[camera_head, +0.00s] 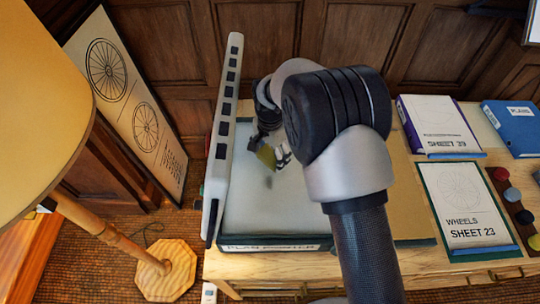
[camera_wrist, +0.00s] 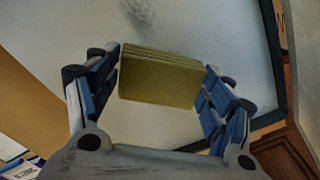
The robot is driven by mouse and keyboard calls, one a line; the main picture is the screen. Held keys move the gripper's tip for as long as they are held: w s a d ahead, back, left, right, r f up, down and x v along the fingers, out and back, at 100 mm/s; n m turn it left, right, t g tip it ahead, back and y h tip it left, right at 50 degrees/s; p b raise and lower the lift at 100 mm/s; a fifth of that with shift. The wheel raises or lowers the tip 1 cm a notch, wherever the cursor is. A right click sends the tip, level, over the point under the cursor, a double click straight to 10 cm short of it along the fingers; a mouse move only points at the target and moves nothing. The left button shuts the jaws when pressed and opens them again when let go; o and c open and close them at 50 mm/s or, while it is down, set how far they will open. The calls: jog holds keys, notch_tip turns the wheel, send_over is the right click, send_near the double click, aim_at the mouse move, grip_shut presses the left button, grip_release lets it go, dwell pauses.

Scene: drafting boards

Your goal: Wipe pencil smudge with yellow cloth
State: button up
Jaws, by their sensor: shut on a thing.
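The yellow cloth (camera_wrist: 160,78) is a folded, olive-yellow pad held between the two blue fingers of my gripper (camera_wrist: 162,88). In the head view the cloth (camera_head: 266,156) is small and partly covered by my gripper (camera_head: 274,150), above the pale flat surface of the plan printer (camera_head: 300,215). A dark grey pencil smudge (camera_wrist: 137,12) shows on that surface at the top of the wrist view, just beyond the cloth. A small dark spot (camera_head: 268,182) near the cloth in the head view looks like the same smudge. I cannot tell whether the cloth touches the surface.
A raised white panel (camera_head: 225,120) with dark squares stands along the printer's left edge. Sheet 39 (camera_head: 437,124), Sheet 23 (camera_head: 465,205), a blue plans binder (camera_head: 515,125) and several coloured round pieces (camera_head: 512,194) lie at right.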

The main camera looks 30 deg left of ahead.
jog(key=shift+r+p, duration=0.5)
jog(key=shift+r, duration=0.6)
jog(key=shift+r, duration=0.1)
jog(key=shift+r+p, duration=1.05)
jog(key=shift+r, duration=0.45)
jog(key=shift+f, duration=0.1)
